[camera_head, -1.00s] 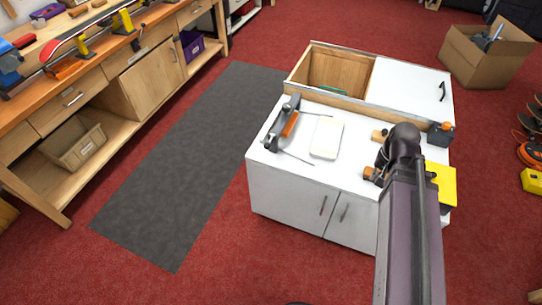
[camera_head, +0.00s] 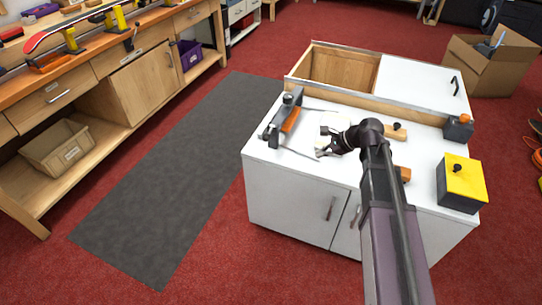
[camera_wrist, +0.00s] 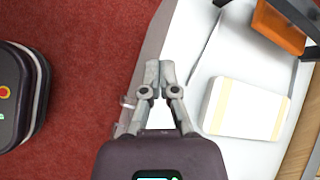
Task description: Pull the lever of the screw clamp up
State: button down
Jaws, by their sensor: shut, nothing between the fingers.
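The screw clamp (camera_head: 270,133), a dark grey frame with an orange block (camera_head: 290,120), stands at the left end of the white cabinet top. A thin grey rod (camera_head: 297,152), which looks like its lever, runs low from its near end toward my gripper (camera_head: 321,154). In the wrist view the orange block (camera_wrist: 278,28) and part of the dark frame show at the top right, with the thin rod (camera_wrist: 207,42) below left of them. My gripper (camera_wrist: 158,72) is shut and empty, over the cabinet's front edge. I cannot tell whether it touches the rod.
A white block with pale yellow bands (camera_wrist: 245,108) lies right of my gripper. A yellow-topped box (camera_head: 463,172), a wooden piece with a black knob (camera_head: 396,132) and a dark box with an orange knob (camera_head: 459,127) stand farther right. Left of the cabinet, the floor mat (camera_head: 160,190) is clear.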

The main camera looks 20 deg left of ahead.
aim_at(269, 133)
jog(key=w+a+f+m+y+b, duration=0.1)
jog(key=a+m+b, duration=0.1)
jog(key=w+a+f+m+y+b, duration=0.1)
jog(key=a+f+m+b, duration=0.1)
jog(key=a+b, duration=0.1)
jog(key=w+a+f+m+y+b, duration=0.1)
jog(key=w+a+f+b, duration=0.1)
jog(key=a, duration=0.1)
jog(key=shift+a+m+b, duration=0.2)
jog(key=shift+m+b, duration=0.2)
jog(key=shift+a+m+y, duration=0.4)
jog(key=shift+a, duration=0.1)
jog(key=shift+b, duration=0.3)
jog(key=b+x, duration=0.4)
jog(key=x, duration=0.6)
jog(key=shift+f+b, duration=0.15)
jog(key=shift+b, duration=0.25)
jog(key=shift+w+a+r+p, duration=0.1)
jog(key=shift+w+r+p, duration=0.05)
jog(key=shift+r+p, duration=0.9)
jog(key=shift+w+a+r+p, duration=0.1)
jog(key=shift+a+r+p, duration=0.05)
jog(key=shift+r+p, duration=0.85)
jog(key=shift+d, duration=0.2)
jog(key=shift+a, duration=0.15)
